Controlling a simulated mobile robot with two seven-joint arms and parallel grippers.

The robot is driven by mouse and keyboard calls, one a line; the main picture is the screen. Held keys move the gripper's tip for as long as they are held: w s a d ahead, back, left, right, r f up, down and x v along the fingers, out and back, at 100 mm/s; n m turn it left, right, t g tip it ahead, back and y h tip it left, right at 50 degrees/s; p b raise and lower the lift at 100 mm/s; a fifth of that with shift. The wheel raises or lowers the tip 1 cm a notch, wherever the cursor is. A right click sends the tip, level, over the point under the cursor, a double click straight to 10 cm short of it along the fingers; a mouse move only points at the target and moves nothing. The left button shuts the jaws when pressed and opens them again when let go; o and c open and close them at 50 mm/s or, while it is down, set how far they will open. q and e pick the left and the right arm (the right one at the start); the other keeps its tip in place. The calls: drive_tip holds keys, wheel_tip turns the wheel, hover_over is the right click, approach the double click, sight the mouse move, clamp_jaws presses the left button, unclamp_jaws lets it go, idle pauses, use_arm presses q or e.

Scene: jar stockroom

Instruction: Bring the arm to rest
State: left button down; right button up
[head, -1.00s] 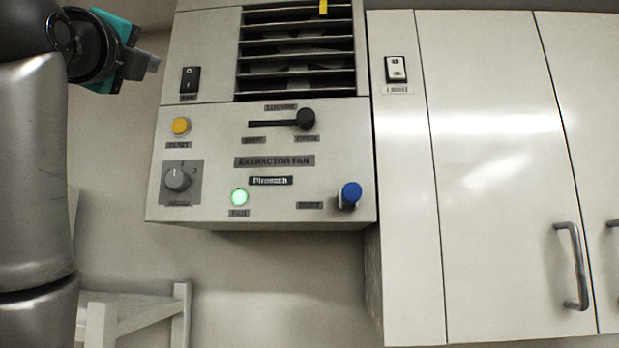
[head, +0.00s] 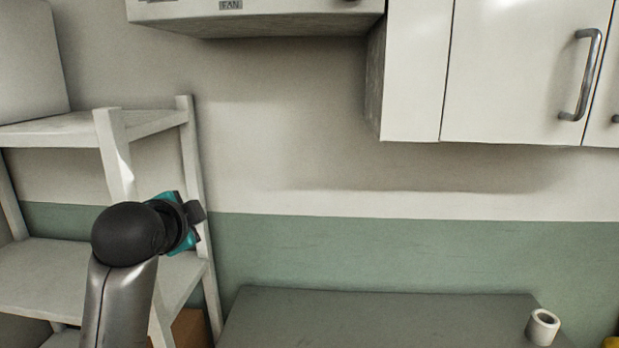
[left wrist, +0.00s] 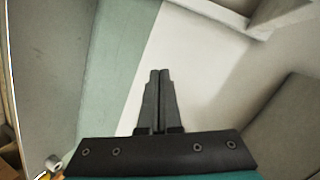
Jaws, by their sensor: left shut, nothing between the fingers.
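My left gripper (head: 197,212) is at the left of the head view, on the raised arm that comes in from below. In that view it appears in front of the white shelf rack, with open space around its tip. In the left wrist view the two dark fingers of my left gripper (left wrist: 160,75) lie together, shut with nothing between them. My right gripper is in neither view. The extractor fan box (head: 280,22) shows only its lower edge at the top of the head view.
A white shelf rack (head: 112,140) stands at the left. White cupboards (head: 500,70) hang at the upper right. A grey tabletop (head: 380,315) lies below, with a small white cup-like ring (head: 542,327) at its right. The wall (head: 290,130) between is clear.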

use_arm(q)
drive_tip(key=s+d+f+n+g, duration=0.1)
drive_tip(key=s+f, duration=0.2)
drive_tip(key=f, duration=0.4)
drive_tip(key=s+f+n+g, duration=0.2)
drive_tip(key=s+f, duration=0.2)
drive_tip(key=f, duration=0.2)
drive_tip(key=s+d+f+n+g+h, duration=0.1)
drive_tip(key=s+f+n+g, duration=0.3)
drive_tip(key=s+f, duration=0.8)
drive_tip(key=s+d+f+n+g, duration=0.1)
drive_tip(key=s+f+n+g, duration=0.45)
drive_tip(key=s, duration=1.05)
wheel_tip(320, 180, down, 34)
drive_tip(key=s+m+t+b, duration=0.1)
drive_tip(key=m+b, duration=0.1)
drive_tip(key=b, duration=0.8)
drive_tip(key=s+a+f+b, duration=0.1)
drive_tip(key=s+f+b, duration=0.3)
drive_tip(key=s+f, duration=0.3)
drive_tip(key=s+a+f+g+b, duration=0.1)
drive_tip(key=s+f+b, duration=0.3)
drive_tip(key=s+f, duration=0.4)
wheel_tip(320, 180, down, 7)
drive_tip(key=shift+s+a+r, duration=0.15)
drive_tip(key=shift+a, duration=0.05)
